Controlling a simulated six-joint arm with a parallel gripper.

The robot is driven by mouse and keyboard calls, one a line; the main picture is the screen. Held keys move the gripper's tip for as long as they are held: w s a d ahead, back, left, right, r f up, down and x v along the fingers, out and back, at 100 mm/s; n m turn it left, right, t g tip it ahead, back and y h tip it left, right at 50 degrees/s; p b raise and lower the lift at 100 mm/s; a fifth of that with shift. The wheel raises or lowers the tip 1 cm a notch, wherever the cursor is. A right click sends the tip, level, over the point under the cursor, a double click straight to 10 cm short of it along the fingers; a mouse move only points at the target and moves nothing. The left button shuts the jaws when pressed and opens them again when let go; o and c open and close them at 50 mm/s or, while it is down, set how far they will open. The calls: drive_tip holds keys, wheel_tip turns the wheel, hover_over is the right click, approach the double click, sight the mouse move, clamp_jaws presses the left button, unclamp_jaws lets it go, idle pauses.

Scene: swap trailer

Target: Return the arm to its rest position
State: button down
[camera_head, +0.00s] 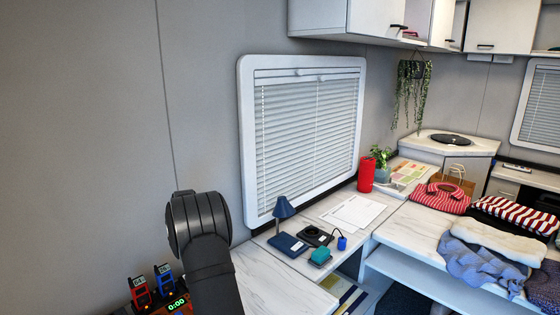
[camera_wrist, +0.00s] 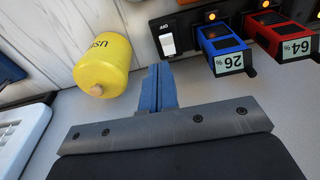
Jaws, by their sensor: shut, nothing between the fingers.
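My gripper (camera_wrist: 160,88) shows in the wrist view as two blue fingers pressed together, with nothing between them. The fingers lie over a pale surface, right of a yellow cylinder (camera_wrist: 103,66) with dark lettering and below a white switch (camera_wrist: 167,40). I cannot tell whether they touch anything. In the head view my black arm rises at the lower middle, and the gripper itself is hidden.
A blue battery (camera_wrist: 222,48) and a red battery (camera_wrist: 285,40) sit in a dock to the upper right. A white ridged object (camera_wrist: 22,140) is at left. In the head view, a desk (camera_head: 285,285) holds a blue lamp (camera_head: 284,208) right of my arm.

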drive_tip(key=shift+s+d+r, duration=0.25)
drive_tip(key=shift+s+d, duration=0.4)
drive_tip(key=shift+d, duration=0.25)
drive_tip(key=shift+s+d+r, duration=0.2)
drive_tip(key=shift+s+d, duration=0.45)
drive_tip(key=shift+d, duration=0.25)
drive_tip(key=c, duration=1.3)
unclamp_jaws()
drive_tip(key=o, duration=0.4)
drive_tip(key=shift+s+d+r, duration=0.1)
drive_tip(key=shift+d+r, duration=0.05)
drive_tip(key=o, duration=0.9)
drive_tip(key=shift+t+y, duration=0.3)
drive_tip(key=shift+y, duration=0.2)
drive_tip(key=s+d+r, duration=0.1)
drive_tip(key=d, duration=0.1)
drive_tip(key=s+d+r, duration=0.1)
drive_tip(key=s+r, duration=0.1)
drive_tip(key=shift+d+r, duration=0.2)
drive_tip(key=shift+d, duration=0.15)
drive_tip(key=s+d+r+t+y, duration=0.1)
drive_tip(key=s+d+r+t, duration=0.1)
drive_tip(key=s+d+r, duration=0.15)
drive_tip(key=s+x, duration=0.1)
drive_tip(key=x, duration=0.9)
drive_tip(key=shift+d+f, duration=0.35)
